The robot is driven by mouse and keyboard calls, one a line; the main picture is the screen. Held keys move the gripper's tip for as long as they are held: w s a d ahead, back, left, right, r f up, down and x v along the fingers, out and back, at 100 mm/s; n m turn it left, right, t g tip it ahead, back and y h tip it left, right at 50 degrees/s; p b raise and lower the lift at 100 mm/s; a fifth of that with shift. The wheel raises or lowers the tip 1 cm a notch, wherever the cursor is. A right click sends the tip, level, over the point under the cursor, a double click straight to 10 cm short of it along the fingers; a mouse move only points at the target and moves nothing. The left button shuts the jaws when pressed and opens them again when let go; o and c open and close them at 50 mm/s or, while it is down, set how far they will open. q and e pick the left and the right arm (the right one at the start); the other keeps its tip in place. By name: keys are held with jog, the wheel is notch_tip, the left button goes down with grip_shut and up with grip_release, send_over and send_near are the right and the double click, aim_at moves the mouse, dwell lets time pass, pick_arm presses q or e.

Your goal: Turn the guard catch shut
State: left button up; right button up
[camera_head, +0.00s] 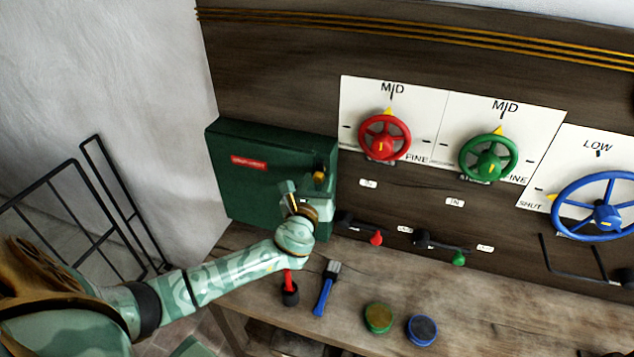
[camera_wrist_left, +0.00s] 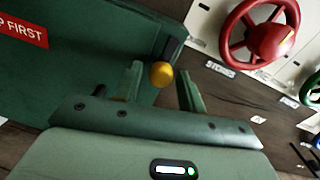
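The guard is a dark green box (camera_head: 262,160) with a red label, fixed at the left end of the dark wooden panel. Its catch, a yellow-orange knob (camera_head: 319,176), sits near the box's right edge on a dark plate. In the left wrist view the knob (camera_wrist_left: 162,75) shows between and just beyond my two fingers. My left gripper (camera_head: 306,191) is open in front of the box's right side. The fingers stand apart with a gap on either side of the knob, and I cannot tell whether either touches it. My right gripper is out of view.
Red (camera_head: 385,137), green (camera_head: 488,157) and blue (camera_head: 598,206) handwheels are on the panel to the right. Two levers with red (camera_head: 376,239) and green (camera_head: 459,258) ends sit below. The bench holds a blue-handled brush (camera_head: 325,288), a red-handled tool (camera_head: 289,290) and two round tins.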

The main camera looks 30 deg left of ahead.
pick_arm(q)
jog(key=c, duration=0.7)
jog(key=shift+n, duration=0.3)
jog(key=n, duration=0.3)
jog(key=shift+b, duration=0.3)
jog(key=n, duration=0.4)
jog(key=shift+d+r+n, duration=0.1)
jog(key=shift+n, duration=0.3)
jog(key=n, duration=0.4)
jog(key=shift+r+g+h, duration=0.1)
jog(key=shift+g+h, duration=0.2)
jog(key=shift+h, duration=0.1)
jog(key=n, duration=0.4)
jog(key=shift+n+p, duration=0.35)
jog(key=shift+n, duration=0.05)
